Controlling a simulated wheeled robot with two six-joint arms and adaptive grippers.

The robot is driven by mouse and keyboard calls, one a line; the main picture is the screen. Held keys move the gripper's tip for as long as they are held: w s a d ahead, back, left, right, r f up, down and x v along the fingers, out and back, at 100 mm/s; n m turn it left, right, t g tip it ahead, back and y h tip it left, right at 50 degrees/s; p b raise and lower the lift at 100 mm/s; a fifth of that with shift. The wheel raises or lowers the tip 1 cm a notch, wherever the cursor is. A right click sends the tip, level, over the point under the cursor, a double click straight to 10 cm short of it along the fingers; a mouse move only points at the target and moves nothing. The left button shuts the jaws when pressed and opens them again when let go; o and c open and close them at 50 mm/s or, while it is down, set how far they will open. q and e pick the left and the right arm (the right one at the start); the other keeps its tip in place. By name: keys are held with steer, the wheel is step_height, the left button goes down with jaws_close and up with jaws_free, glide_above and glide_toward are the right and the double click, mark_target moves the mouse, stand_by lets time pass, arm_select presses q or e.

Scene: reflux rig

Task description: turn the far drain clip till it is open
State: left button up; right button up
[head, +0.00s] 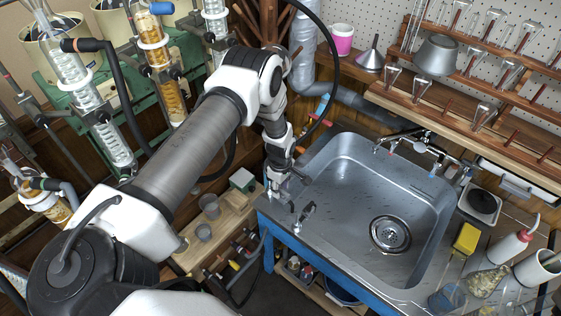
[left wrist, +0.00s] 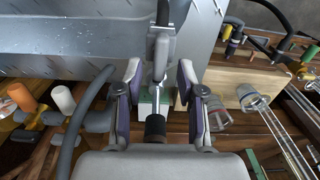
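My left gripper (head: 280,184) is at the left front corner of the sink. In the left wrist view its fingers (left wrist: 158,85) are spread apart. Between them is a slim metal stem (left wrist: 158,92) with a black ribbed end and a grey upper part. The fingers appear clear of it on both sides. I cannot tell whether this stem belongs to the far drain clip. Black hoses with yellow and red fittings (head: 236,264) hang below the wooden shelf. A yellow fitting also shows in the left wrist view (left wrist: 228,34). My right gripper is not in view.
The steel sink (head: 345,165) lies right of my left gripper, with a small metal tap (head: 306,212) at its near corner. A wooden shelf (head: 188,262) holds small cups. Glass condensers (head: 92,115) stand at the left.

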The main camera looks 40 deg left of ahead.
arm_select(q)
step_height(320, 180, up, 12)
stand_by(0.5)
steer(key=shift+f, duration=0.1)
steer(key=b, duration=0.3)
glide_above(280, 189)
steer(key=s+d, duration=0.1)
steer(key=s, duration=0.2)
step_height(280, 189, down, 5)
steer(key=s+d+f+m+g+b, duration=0.2)
steer(key=s+d+f, duration=0.25)
steer(key=s, duration=0.45)
steer(key=s+d+f+m+g+b, duration=0.1)
steer(key=s+d+f+m+b, duration=0.15)
steer(key=s+f, duration=0.45)
steer(key=s+d+r+m+t, duration=0.2)
steer(key=s+m+t, duration=0.1)
steer(key=s+m, duration=0.6)
steer(key=m, duration=0.3)
steer(key=shift+s+r+m, duration=0.2)
steer(key=shift+r+m, duration=0.05)
steer(key=shift+m, duration=0.1)
